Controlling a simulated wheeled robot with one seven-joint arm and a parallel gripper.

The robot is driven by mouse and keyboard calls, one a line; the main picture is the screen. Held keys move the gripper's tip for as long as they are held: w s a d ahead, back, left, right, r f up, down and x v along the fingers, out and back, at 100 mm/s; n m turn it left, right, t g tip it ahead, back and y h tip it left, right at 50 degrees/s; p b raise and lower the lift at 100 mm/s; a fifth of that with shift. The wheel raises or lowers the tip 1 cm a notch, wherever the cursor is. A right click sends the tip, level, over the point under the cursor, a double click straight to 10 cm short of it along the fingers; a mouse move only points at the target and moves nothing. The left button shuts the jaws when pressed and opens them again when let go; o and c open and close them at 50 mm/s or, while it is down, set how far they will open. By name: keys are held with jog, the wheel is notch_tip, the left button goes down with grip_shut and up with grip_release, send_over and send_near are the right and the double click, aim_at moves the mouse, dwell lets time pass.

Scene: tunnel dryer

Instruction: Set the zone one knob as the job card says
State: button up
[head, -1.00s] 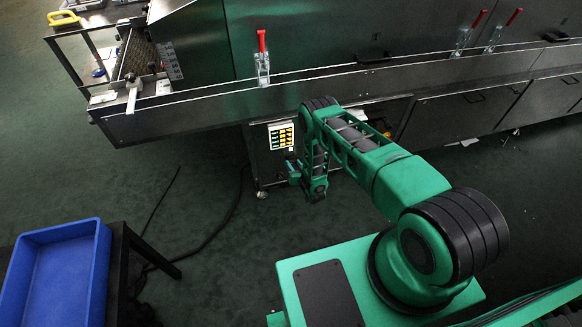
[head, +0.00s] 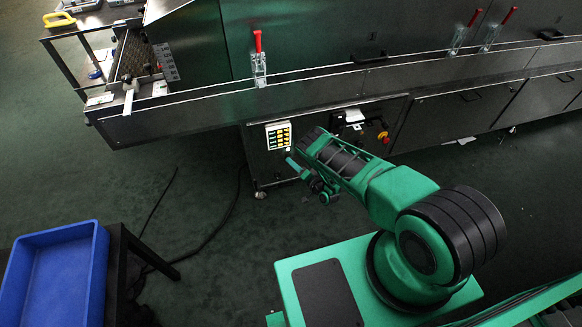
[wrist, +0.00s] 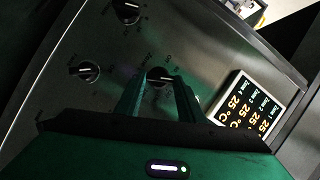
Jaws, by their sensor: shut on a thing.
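My gripper (wrist: 161,86) is shut on a round black knob (wrist: 160,75) with a pale pointer line, on the dark machine panel. The fingers stand on either side of it, and its pointer lies roughly across the wrist picture. Two more black knobs, one at the left (wrist: 85,71) and one at the top (wrist: 127,12), are free. A lit display (wrist: 250,108) shows Zone lines at 25 °C; it also shows in the head view (head: 278,135). The job card cannot be made out for certain.
A white sheet (head: 354,116) and a red-and-yellow button (head: 384,137) are right of the display. Red-handled clamps (head: 259,62) stand along the conveyor rail above. A blue bin (head: 52,280) is at lower left. Cables lie on open floor.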

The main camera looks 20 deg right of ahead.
jog(key=shift+s+d+f+m, duration=0.1)
jog(key=shift+d+f+m, duration=0.05)
jog(key=shift+m, duration=0.35)
jog(key=shift+d, duration=0.1)
jog(key=o, duration=1)
jog(key=shift+f, duration=0.1)
jog(key=shift+o, duration=0.2)
jog(key=v, duration=1)
jog(key=shift+s+d, duration=0.25)
jog(key=shift+f, duration=0.15)
